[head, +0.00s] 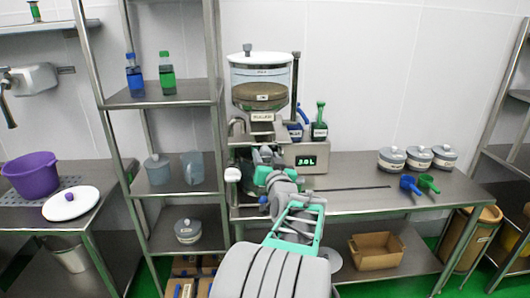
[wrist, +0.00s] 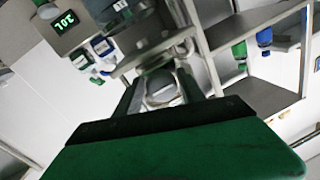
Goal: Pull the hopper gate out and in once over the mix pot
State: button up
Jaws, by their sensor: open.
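The hopper (head: 260,82) is a clear drum with brown powder in it, mounted on the stand at the back of the steel table. My gripper (head: 262,154) is just below the hopper's outlet, with my arm reaching up from the front. In the wrist view my gripper (wrist: 162,92) has its two fingers apart. A rounded grey-white piece (wrist: 160,88) shows between or just beyond them; I cannot tell if it is the gate's handle or if the fingers touch it. My arm hides the gate and the mix pot in the head view.
A digital display (head: 306,160) stands right of the hopper, near a green bottle (head: 320,122). Several lidded grey pots (head: 391,160) and blue and green scoops (head: 428,183) sit on the table's right. A shelf rack (head: 172,100) stands close on the left.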

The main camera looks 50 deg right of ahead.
jog(key=shift+w+d, duration=0.35)
jog(key=shift+w, duration=0.1)
grip_shut()
dwell(0.6)
